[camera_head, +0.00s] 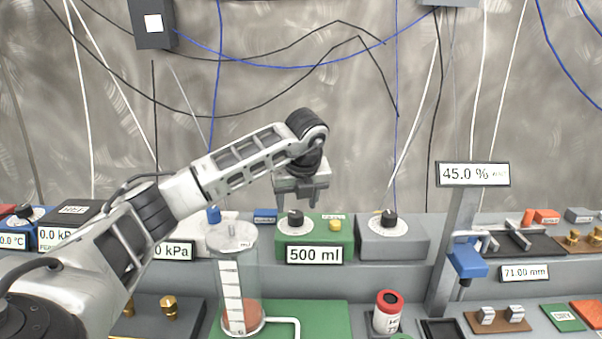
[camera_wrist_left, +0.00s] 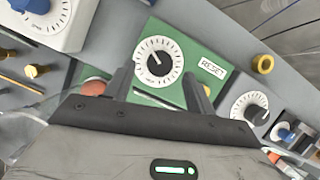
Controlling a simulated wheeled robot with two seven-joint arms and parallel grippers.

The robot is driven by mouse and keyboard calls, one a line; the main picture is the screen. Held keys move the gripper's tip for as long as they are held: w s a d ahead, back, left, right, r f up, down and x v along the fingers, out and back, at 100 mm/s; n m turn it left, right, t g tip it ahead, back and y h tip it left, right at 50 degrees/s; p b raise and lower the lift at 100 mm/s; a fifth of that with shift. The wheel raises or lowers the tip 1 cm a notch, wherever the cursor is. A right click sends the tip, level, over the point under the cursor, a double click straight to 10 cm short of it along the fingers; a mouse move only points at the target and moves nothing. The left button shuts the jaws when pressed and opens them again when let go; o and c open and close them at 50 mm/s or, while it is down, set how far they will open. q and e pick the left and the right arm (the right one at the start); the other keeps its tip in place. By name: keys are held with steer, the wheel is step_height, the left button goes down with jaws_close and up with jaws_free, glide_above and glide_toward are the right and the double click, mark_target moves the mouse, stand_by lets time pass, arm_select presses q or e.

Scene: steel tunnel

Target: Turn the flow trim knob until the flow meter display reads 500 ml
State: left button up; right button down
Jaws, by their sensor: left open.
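The flow meter box (camera_head: 343,238) is green, and its display (camera_head: 314,255) reads 500 ml. The black flow trim knob (camera_head: 295,217) sits on a white dial on its top. In the left wrist view the knob (camera_wrist_left: 158,64) shows on its dial, between and beyond the fingers. My left gripper (camera_head: 299,202) is open and empty, pointing down just above the knob. Its fingers (camera_wrist_left: 159,90) look apart from the knob; exact clearance cannot be told. My right gripper is not in view.
A clear graduated cylinder (camera_head: 252,285) stands in front, left of the green box. A grey box with a black knob (camera_head: 389,219) is to the right. A yellow button (camera_head: 335,225) sits beside the trim knob. A post carries a 45.0 % display (camera_head: 472,174).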

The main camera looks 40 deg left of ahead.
arm_select(q)
steer(key=p+v, duration=0.1)
steer(key=v, duration=1.1)
steer(key=shift+r, duration=0.35)
